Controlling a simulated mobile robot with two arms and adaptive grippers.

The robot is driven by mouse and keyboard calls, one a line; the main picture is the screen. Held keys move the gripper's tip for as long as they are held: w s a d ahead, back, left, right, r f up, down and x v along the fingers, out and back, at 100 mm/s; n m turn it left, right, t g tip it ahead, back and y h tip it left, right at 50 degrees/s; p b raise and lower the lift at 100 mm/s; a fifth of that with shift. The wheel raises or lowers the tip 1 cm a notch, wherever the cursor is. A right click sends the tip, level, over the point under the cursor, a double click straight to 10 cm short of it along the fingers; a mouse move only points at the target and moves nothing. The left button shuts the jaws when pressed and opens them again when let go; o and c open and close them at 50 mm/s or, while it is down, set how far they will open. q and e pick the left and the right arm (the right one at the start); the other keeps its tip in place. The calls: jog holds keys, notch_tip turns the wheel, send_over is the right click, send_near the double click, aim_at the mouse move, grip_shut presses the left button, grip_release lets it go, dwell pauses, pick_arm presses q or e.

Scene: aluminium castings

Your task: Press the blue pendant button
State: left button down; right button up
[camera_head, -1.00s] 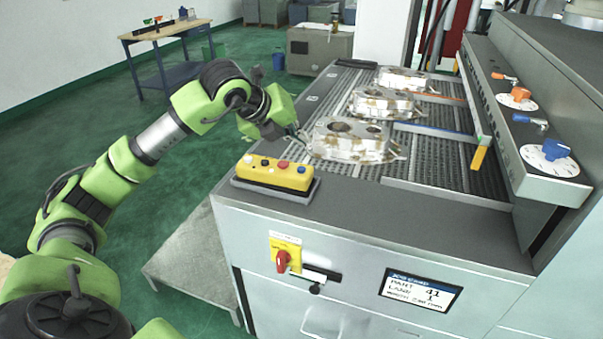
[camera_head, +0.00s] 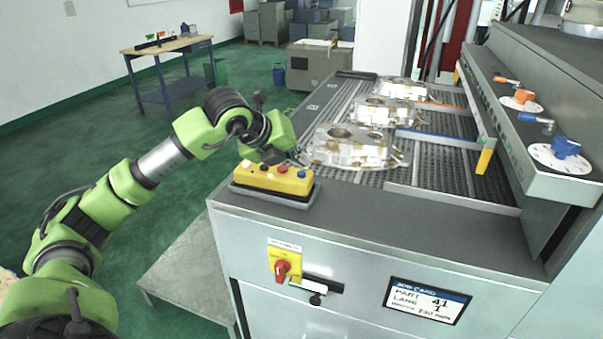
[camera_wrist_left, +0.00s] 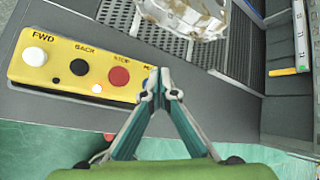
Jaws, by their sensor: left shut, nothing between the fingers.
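The yellow pendant (camera_head: 258,179) lies on the near left corner of the machine top, and its left part shows in the wrist view (camera_wrist_left: 50,85). The blue button (camera_head: 301,174) is at its right end in the head view, to the right of the red button (camera_head: 283,169). My right gripper is out of view.
Aluminium castings (camera_head: 352,147) lie on the dark conveyor (camera_head: 440,165) just behind the pendant. A red rotary switch (camera_head: 282,270) and a job card screen (camera_head: 427,299) are on the machine's front. A control panel with knobs (camera_head: 560,157) stands at right.

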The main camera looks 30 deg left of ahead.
aim_at(299, 174)
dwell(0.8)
pick_arm(q)
jog(key=shift+f+b, duration=0.45)
jog(key=shift+b, duration=0.15)
jog(key=shift+f+b, duration=0.45)
jog(key=shift+b, duration=0.05)
dwell(0.5)
jog(key=shift+r, duration=0.1)
dwell(0.3)
jog(key=shift+r+p, duration=0.55)
jog(key=shift+r, duration=0.25)
jog(key=shift+r+p, duration=1.75)
jog(key=shift+r, duration=0.8)
jog(key=shift+f, duration=0.1)
